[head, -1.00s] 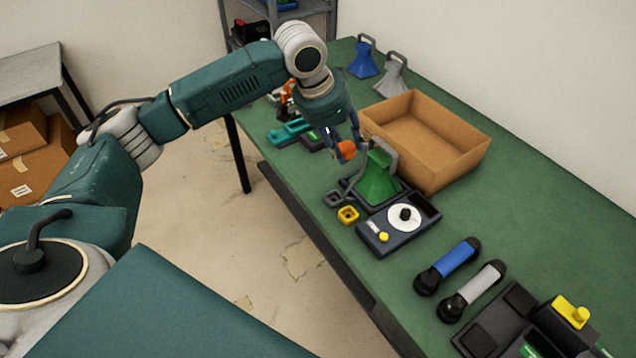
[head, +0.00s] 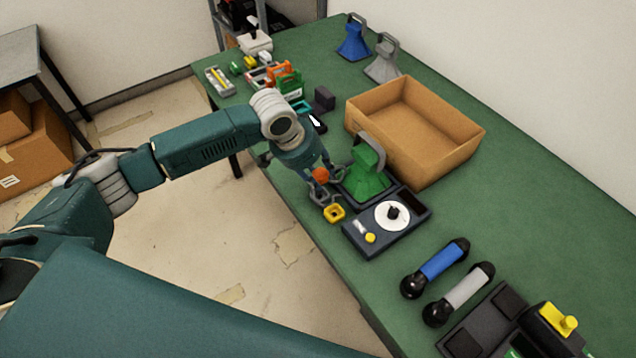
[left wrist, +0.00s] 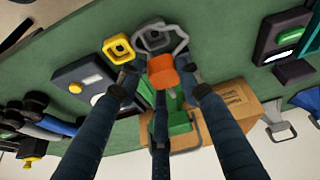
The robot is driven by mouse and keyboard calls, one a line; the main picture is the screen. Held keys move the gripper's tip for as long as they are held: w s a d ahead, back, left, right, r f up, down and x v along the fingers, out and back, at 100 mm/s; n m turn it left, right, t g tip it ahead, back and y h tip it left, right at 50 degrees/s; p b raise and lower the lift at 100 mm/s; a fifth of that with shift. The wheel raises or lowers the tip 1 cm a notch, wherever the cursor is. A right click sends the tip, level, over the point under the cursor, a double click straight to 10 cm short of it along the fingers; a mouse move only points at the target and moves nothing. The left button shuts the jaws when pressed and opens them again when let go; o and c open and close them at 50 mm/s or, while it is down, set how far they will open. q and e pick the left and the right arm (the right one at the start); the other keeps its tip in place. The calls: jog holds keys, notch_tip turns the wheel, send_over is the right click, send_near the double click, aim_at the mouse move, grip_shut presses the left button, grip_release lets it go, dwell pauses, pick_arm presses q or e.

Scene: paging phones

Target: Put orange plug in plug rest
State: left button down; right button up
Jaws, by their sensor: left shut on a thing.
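The orange plug (head: 320,175) is in my left gripper (head: 322,182), whose fingers are closed around it. In the left wrist view the orange plug (left wrist: 162,72) shows between the fingers of the left gripper (left wrist: 161,78). A grey square holder (left wrist: 152,38) with an open middle lies on the table just beyond the plug; in the head view the gripper partly hides it. A yellow square holder (head: 334,213) sits beside it. I cannot tell by label which holder is the plug rest. The plug appears above the grey holder; contact is unclear. My right gripper is not in view.
A green handset-like piece (head: 367,172) with a grey handle stands close to the gripper. A dark dial box (head: 362,246) is to its right, and a cardboard box (head: 462,165) stands behind. Blue and grey handsets lie toward the front right. The green table is clear between groups.

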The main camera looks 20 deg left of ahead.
pick_arm(q)
notch_tip(320, 180, down, 3)
jog(key=shift+r, duration=0.2)
notch_tip(320, 180, down, 3)
jog(key=shift+f+p, duration=0.1)
jog(key=shift+p, duration=0.35)
jog(key=shift+f, duration=0.25)
jog(key=c, duration=1.5)
grip_release()
jog(key=o, duration=0.3)
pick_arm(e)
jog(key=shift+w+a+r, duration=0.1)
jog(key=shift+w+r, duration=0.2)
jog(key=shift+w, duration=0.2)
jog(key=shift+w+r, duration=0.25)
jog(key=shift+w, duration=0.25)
